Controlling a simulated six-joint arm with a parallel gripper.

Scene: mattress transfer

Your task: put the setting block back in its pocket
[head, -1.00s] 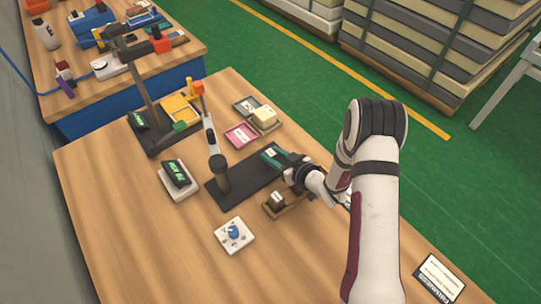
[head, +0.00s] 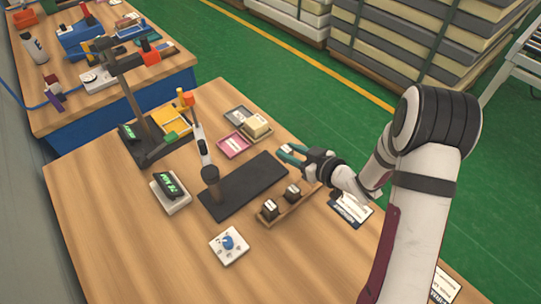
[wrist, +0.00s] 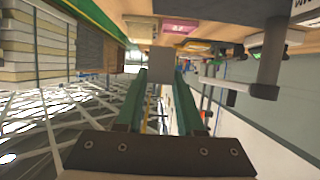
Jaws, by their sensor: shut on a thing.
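My gripper (head: 291,153), with teal fingers, is shut on the setting block (wrist: 160,60). In the wrist view the block is a small grey shape between the two fingertips. In the head view only its pale label shows between the fingers. The gripper is raised over the table's far right side, beyond the dark mat. A wooden holder (head: 285,214) stands nearer, with two dark labelled blocks (head: 269,209) in it. Its far right end, below my gripper, looks bare, but I cannot make out a pocket clearly.
The black mat (head: 240,190) lies beside the holder, with a dark post (head: 211,180) on it. A pink tray (head: 234,145) and a cream block (head: 256,125) are behind. A white dial box (head: 229,245) and a green-display unit (head: 170,190) stand left.

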